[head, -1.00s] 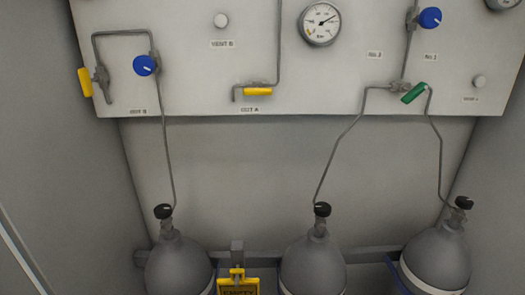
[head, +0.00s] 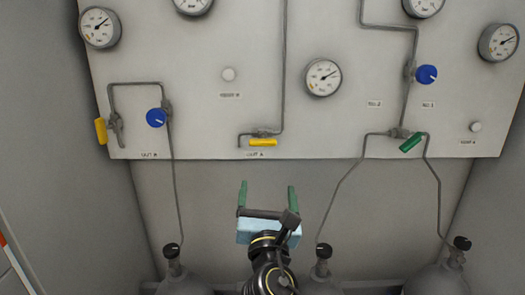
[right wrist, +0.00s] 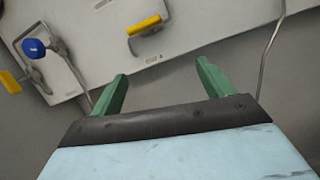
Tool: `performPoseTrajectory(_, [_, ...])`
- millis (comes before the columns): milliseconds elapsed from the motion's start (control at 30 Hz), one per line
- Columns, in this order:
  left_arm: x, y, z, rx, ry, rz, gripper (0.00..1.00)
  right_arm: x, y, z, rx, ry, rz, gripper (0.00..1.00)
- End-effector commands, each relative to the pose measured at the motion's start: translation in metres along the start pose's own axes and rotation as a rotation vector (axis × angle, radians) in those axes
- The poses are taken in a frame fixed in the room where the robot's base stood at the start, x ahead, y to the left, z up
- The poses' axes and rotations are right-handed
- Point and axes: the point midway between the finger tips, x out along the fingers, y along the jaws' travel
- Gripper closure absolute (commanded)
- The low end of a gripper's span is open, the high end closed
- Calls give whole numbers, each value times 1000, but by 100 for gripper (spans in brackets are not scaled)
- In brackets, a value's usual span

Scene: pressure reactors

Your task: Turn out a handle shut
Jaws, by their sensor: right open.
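The yellow OUT A handle (head: 262,142) lies level on its valve at the panel's lower edge; it also shows in the right wrist view (right wrist: 144,26). A second yellow handle (head: 101,131) hangs upright at the panel's left edge, by the label OUT B, and shows at the left of the right wrist view (right wrist: 10,82). My right gripper (head: 268,194) is open and empty, its green fingers pointing up, below the OUT A handle and apart from it. It also shows in the right wrist view (right wrist: 160,82). My left gripper is not in view.
A blue knob (head: 156,117) sits beside the OUT B handle. Another blue knob (head: 427,74) and a green handle (head: 412,142) are on the right. Thin pipes run down to grey cylinders (head: 436,279). Gauges (head: 323,77) line the panel. The wall below the panel is bare.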

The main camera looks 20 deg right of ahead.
Motion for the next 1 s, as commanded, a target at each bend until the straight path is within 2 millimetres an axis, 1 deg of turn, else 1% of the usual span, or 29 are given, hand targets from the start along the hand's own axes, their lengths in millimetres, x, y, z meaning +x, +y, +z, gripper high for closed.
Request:
performPoseTrajectory(33, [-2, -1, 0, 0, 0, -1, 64, 4, 7, 15, -63, -46, 13, 20])
performPoseTrajectory(100, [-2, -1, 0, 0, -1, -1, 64, 6, 13, 26, -125, -86, 21, 20])
performPoseTrajectory(200, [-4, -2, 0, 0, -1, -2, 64, 11, 16, 33, -165, -110, 23, 20])
performPoseTrajectory(267, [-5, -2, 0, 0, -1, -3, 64, 17, 16, 34, -170, -113, 23, 20])
performPoseTrajectory(367, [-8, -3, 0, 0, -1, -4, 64, 32, 16, 37, -168, -112, 22, 20])
performPoseTrajectory(700, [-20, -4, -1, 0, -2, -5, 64, 104, 18, 44, -164, -109, 21, 20])
performPoseTrajectory(800, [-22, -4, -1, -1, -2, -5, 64, 119, 19, 45, -164, -109, 22, 20])
performPoseTrajectory(900, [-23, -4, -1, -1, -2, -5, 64, 130, 19, 45, -164, -108, 22, 20])
performPoseTrajectory(1000, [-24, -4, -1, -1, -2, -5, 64, 136, 19, 45, -162, -107, 22, 20])
